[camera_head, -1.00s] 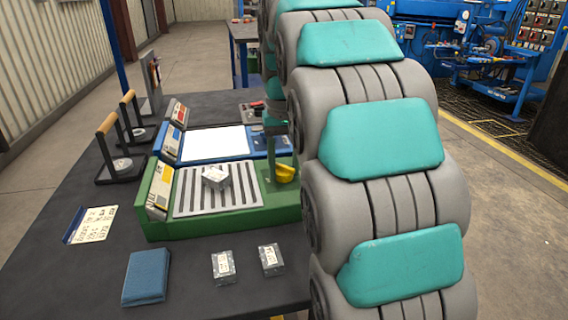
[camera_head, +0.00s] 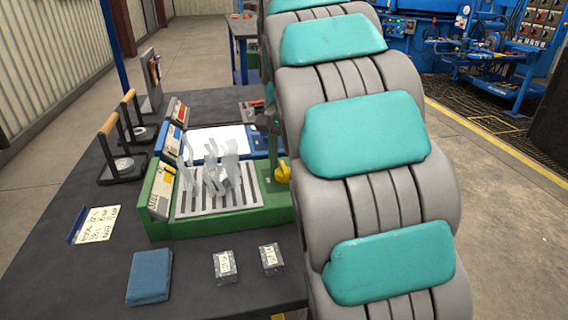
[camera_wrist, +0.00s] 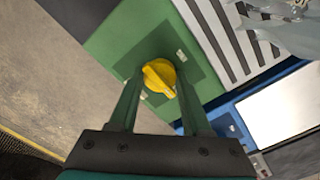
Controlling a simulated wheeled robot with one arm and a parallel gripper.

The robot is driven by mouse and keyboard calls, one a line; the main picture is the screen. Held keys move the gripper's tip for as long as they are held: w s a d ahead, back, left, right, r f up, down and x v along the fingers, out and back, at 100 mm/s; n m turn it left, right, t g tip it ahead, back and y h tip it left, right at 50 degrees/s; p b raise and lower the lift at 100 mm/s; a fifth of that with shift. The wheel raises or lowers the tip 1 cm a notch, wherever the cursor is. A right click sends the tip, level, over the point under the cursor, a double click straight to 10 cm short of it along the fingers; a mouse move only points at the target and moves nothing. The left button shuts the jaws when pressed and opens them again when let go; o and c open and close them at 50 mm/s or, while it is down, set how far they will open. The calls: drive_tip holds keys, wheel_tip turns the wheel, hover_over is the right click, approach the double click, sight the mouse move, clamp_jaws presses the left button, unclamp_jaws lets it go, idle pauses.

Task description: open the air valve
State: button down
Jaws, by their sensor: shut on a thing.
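The air valve shows as a yellow knob (camera_head: 283,172) at the right end of the green grated unit (camera_head: 225,222). In the wrist view the yellow knob (camera_wrist: 159,78) sits on a darker green square plate, its raised bar pointing down and to the right. My gripper (camera_wrist: 161,84) is shut on the knob, with one finger on each side. In the head view my arm partly covers the gripper.
A blue unit with a white panel (camera_head: 220,142) stands behind the green one. Wooden-handled tools (camera_head: 118,160) stand at left.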

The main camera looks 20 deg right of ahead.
sight(284, 167)
idle(0.4)
drive_tip(key=shift+c, duration=1.8)
unclamp_jaws()
drive_tip(key=shift+r, duration=3.9)
drive_tip(key=shift+s, duration=0.1)
